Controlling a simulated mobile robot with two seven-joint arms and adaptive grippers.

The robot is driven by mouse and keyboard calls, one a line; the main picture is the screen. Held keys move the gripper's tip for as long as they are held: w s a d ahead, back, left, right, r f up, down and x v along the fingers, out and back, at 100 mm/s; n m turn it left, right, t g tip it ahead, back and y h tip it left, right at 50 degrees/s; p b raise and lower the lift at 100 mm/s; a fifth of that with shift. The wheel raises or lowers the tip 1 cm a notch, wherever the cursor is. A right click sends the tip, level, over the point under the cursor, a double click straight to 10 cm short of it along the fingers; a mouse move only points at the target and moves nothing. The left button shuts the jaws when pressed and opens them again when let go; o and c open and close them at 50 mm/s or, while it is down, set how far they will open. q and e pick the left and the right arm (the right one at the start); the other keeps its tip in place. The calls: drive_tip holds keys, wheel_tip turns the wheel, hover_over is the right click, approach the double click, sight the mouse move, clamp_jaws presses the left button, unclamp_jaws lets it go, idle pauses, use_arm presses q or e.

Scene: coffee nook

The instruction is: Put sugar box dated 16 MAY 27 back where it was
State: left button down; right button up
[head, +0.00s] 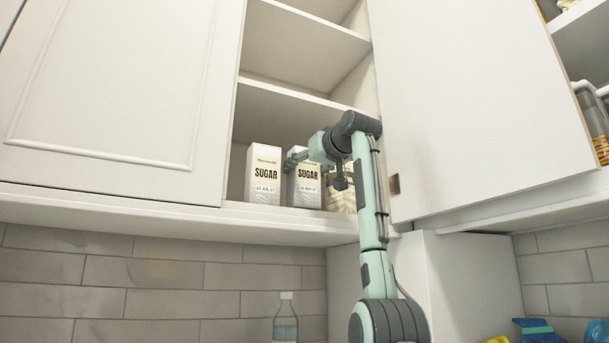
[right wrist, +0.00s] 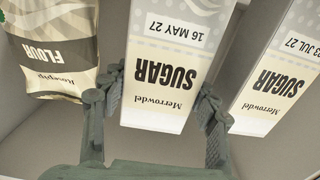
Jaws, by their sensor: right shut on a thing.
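The sugar box dated 16 MAY 27 (right wrist: 172,62) is between the fingers of my right gripper (right wrist: 160,92), which is shut on it. In the head view this white and beige box (head: 304,188) is upright at the lowest visible shelf of the open cabinet, partly covered by my right gripper (head: 315,171). Its base looks level with the shelf; I cannot tell whether it touches. A similar sugar box dated 23 JUL 27 (right wrist: 283,75) stands to its left in the head view (head: 263,176), with a small gap. My left gripper is not in view.
A flour bag (right wrist: 52,48) is on the other side of the held box, mostly behind my gripper in the head view. The upper shelf (head: 300,98) looks empty. A bottle (head: 286,325) is below.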

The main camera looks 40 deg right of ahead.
sight(308, 172)
drive_tip(key=shift+d+f, duration=0.1)
drive_tip(key=shift+f, duration=0.7)
drive_tip(key=o, duration=1.5)
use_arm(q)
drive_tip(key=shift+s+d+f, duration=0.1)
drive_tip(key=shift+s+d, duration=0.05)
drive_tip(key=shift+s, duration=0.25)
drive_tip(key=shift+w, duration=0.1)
use_arm(e)
drive_tip(key=shift+r, duration=0.1)
drive_tip(key=shift+s, duration=0.2)
drive_tip(key=b+v, duration=0.1)
drive_tip(key=v, duration=0.3)
drive_tip(key=shift+b, duration=0.35)
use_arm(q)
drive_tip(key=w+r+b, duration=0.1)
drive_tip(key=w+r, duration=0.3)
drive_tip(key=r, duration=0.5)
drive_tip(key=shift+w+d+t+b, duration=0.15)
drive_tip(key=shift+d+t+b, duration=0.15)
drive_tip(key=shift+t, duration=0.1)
use_arm(e)
drive_tip(key=v, duration=0.7)
drive_tip(key=shift+s+r, duration=0.1)
drive_tip(key=shift+s, duration=0.15)
